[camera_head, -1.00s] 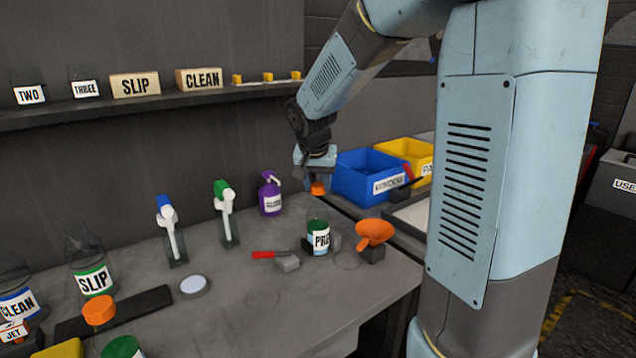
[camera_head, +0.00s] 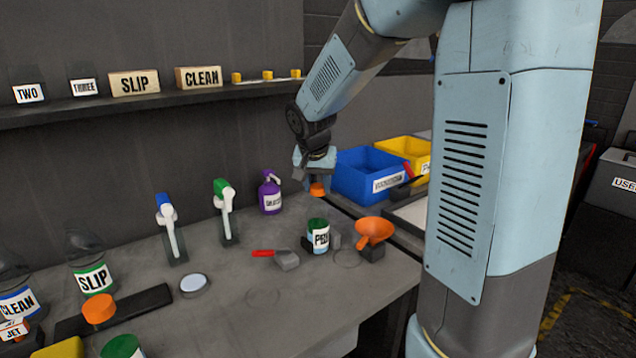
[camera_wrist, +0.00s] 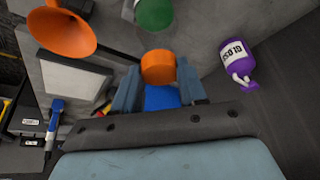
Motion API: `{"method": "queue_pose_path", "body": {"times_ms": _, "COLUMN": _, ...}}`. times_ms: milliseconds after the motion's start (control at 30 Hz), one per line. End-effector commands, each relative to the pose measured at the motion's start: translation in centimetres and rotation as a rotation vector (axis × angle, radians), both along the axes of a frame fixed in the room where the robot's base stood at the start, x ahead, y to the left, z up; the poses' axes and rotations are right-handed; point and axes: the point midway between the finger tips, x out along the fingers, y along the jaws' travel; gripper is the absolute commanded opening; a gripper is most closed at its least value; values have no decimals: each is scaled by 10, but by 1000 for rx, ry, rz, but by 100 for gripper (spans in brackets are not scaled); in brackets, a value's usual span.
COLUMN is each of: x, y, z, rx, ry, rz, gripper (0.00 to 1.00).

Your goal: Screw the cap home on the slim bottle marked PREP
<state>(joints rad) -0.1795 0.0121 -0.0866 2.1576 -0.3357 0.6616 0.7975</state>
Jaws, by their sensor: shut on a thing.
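In the wrist view a round green shape (camera_wrist: 154,14) at the top edge appears to be this bottle, partly cut off. My gripper (camera_head: 317,182) is shut on an orange cap (camera_head: 317,190), held in the air above and behind the bottle. In the wrist view the orange cap (camera_wrist: 158,67) sits between the two blue fingers. The cap is apart from the bottle.
An orange funnel (camera_head: 374,232) stands right of the bottle. A red-handled scraper (camera_head: 276,257) lies to its left. A purple spray bottle (camera_head: 270,194) is behind left, and a blue bin (camera_head: 368,173) is behind right.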

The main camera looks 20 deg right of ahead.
Motion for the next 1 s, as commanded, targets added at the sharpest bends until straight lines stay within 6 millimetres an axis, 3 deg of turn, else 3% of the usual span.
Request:
{"method": "queue_pose_path", "body": {"times_ms": 333, "x": 0, "y": 0, "z": -4, "rx": 0, "ry": 0, "rz": 1, "gripper": 14}}
{"method": "queue_pose_path", "body": {"times_ms": 367, "x": 0, "y": 0, "z": -4, "rx": 0, "ry": 0, "rz": 1, "gripper": 44}}
{"method": "queue_pose_path", "body": {"times_ms": 633, "x": 0, "y": 1, "z": -4, "rx": 0, "ry": 0, "rz": 1, "gripper": 70}}
{"method": "queue_pose_path", "body": {"times_ms": 1000, "x": -2, "y": 2, "z": 2, "rx": 0, "ry": -1, "rz": 0, "gripper": 71}}
